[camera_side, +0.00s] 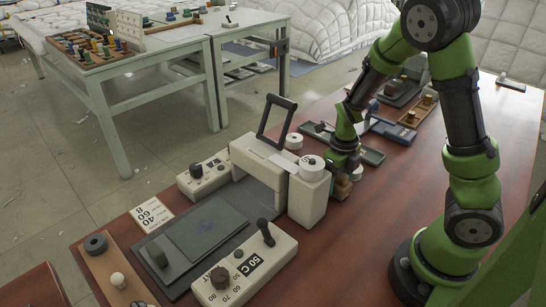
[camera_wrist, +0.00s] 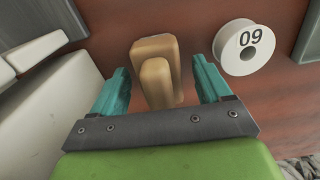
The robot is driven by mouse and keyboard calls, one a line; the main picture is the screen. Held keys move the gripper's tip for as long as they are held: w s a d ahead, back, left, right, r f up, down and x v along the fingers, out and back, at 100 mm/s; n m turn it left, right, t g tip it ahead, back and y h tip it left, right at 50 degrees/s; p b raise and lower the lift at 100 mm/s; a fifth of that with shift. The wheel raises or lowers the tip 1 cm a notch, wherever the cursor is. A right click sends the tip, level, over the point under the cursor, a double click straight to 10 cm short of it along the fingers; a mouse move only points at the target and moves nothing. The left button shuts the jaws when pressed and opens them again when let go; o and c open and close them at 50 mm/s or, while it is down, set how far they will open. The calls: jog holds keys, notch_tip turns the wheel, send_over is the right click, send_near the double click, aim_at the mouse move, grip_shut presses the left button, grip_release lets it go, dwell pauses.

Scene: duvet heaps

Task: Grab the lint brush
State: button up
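A tan, wooden-looking object (camera_wrist: 157,70) with a raised rounded block stands on the red-brown table between my fingers in the wrist view. It may be the lint brush, but no bristles show. In the side view, a small part of it (camera_side: 342,187) shows below my gripper. My gripper (camera_wrist: 160,66) is open, with one teal finger on each side of the object and a gap visible on both sides. In the side view, my gripper (camera_side: 345,165) points down beside the cream machine, and its fingertips are mostly hidden.
The cream machine (camera_side: 307,200) with a dark handle stands close on the left. A white spool marked 09 (camera_wrist: 243,47) lies near the right finger. A control box marked 50 C (camera_side: 245,270) is at the front. Grey-green trays (camera_side: 372,156) lie behind the gripper.

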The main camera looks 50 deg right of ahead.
jog(key=c, duration=1)
